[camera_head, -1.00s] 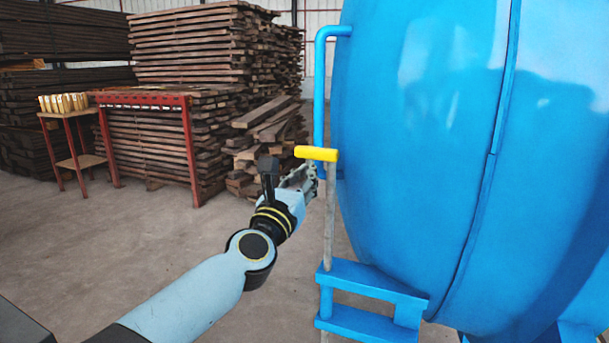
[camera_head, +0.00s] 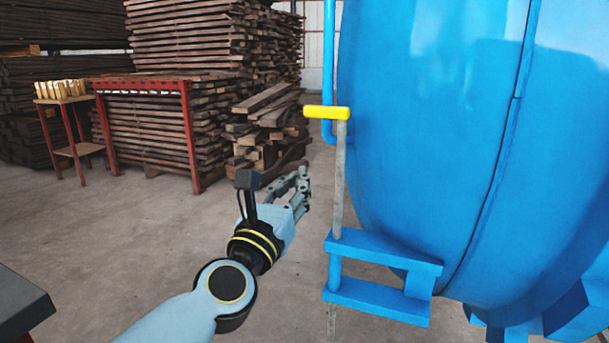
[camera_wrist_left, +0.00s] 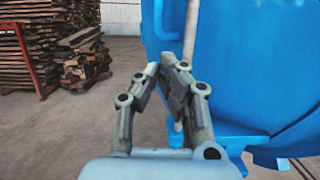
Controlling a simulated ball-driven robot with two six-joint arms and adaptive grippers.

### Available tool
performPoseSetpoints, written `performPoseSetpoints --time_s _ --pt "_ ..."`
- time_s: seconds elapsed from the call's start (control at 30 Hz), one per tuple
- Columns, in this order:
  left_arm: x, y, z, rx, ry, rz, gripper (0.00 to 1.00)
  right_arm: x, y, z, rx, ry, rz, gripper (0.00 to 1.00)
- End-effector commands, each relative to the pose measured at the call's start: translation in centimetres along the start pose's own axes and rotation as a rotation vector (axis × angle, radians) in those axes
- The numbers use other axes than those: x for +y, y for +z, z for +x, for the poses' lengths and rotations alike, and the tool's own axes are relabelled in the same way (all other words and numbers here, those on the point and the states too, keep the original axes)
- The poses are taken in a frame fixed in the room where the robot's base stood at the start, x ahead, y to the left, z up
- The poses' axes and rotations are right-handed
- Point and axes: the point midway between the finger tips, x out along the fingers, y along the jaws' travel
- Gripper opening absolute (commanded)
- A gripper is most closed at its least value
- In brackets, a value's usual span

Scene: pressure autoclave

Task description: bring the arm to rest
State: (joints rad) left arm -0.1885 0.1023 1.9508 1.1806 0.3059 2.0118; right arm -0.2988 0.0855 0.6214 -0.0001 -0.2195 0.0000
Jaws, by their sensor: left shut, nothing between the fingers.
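My left gripper (camera_head: 301,190) is in the middle of the head view, at the end of my light blue arm. It is shut with nothing in it, and its fingers also show in the left wrist view (camera_wrist_left: 164,68). It is left of a grey rod with a yellow handle (camera_head: 327,112) and looks apart from it. The rod stands upright through a blue bracket (camera_head: 385,253) on the big blue autoclave (camera_head: 430,140). My right gripper is in neither view.
Stacks of timber (camera_head: 210,50) fill the back left. A red metal frame (camera_head: 188,130) stands before them, with a small red stand (camera_head: 75,148) holding yellowish blocks beside it. The concrete floor (camera_head: 130,240) between is clear. The autoclave blocks the right side.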

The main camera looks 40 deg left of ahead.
Motion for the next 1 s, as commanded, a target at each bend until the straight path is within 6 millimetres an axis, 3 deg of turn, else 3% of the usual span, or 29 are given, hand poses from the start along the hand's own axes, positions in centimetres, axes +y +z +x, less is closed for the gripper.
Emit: performPoseSetpoints --time_s 0.13,0.77,0.87,0.97,1.0 --pt "0.0 0.0 -0.9 -0.001 0.0 0.0 0.0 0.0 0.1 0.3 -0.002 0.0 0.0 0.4" --pt "0.1 0.1 -1.2 0.011 0.0 0.002 0.0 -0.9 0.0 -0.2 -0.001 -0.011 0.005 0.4" --pt "0.3 -3.3 -2.1 0.079 -0.003 0.042 0.0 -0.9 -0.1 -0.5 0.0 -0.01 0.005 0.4" --pt "0.3 -9.3 -4.2 0.199 -0.044 0.187 0.0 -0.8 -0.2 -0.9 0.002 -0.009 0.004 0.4" --pt "0.3 -12.2 -5.5 0.257 -0.079 0.288 0.0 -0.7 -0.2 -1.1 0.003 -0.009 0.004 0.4"
